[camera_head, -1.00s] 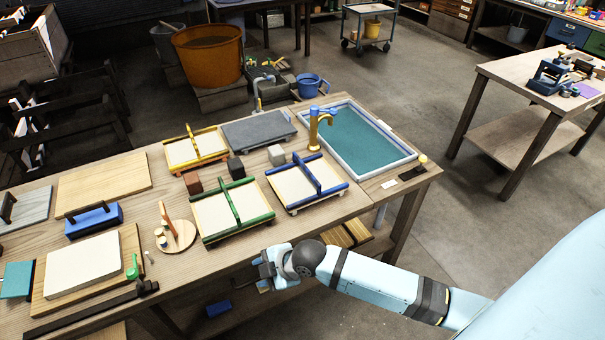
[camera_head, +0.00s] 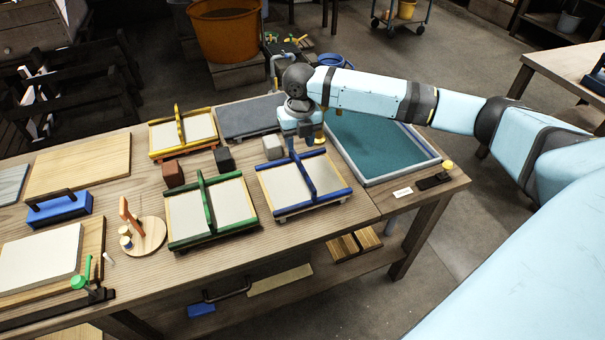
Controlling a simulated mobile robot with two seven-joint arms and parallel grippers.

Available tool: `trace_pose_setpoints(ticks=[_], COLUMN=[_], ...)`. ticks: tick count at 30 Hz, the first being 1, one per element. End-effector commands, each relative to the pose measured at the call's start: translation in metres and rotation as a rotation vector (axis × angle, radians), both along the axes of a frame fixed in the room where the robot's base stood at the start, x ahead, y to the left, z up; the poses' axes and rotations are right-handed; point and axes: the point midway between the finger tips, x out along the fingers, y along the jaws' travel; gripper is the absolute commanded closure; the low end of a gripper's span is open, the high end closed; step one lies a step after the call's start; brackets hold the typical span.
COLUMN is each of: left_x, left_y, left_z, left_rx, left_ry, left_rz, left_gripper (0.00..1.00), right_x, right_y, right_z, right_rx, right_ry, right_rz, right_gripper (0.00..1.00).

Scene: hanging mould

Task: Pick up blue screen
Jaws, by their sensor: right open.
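The blue screen (camera_head: 322,172) lies on the workbench, a cream panel with blue edges and an upright blue bar across its middle. My right gripper (camera_head: 309,138) is open and points down over the screen's far end, close to the far tip of the bar. My wrist hides part of the area behind it, and I cannot tell whether the fingers touch the bar. A green screen (camera_head: 232,203) lies to the left and a yellow screen (camera_head: 199,128) at the back left. My left gripper is out of view.
A water tray (camera_head: 372,148) is right of the blue screen, with my forearm above it. Small blocks (camera_head: 173,174) stand behind the green screen. A grey slab (camera_head: 246,115) lies at the back. A round wooden stand (camera_head: 145,238) is left of the green screen.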

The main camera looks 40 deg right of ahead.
Motion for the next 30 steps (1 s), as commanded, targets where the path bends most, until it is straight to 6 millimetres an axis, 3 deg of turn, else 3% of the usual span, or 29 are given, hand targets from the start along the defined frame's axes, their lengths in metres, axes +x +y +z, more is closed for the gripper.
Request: trace_pose_setpoints(ticks=[5,15,26,30], left_x=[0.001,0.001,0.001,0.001], left_y=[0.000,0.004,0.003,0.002], left_z=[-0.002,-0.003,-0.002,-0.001], left_rx=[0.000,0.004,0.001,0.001], left_ry=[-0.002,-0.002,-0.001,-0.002], left_rz=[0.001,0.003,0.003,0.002], left_gripper=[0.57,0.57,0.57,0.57], right_x=[0.001,0.000,0.001,0.000], right_y=[-0.010,-0.009,-0.010,-0.009], right_z=[0.000,-0.062,-0.089,-0.109], right_rx=[-0.017,-0.016,-0.017,-0.016], right_ry=[0.020,0.020,0.018,0.020], right_rz=[0.036,0.035,0.035,0.035], right_gripper=[0.57,0.57,0.57,0.57])
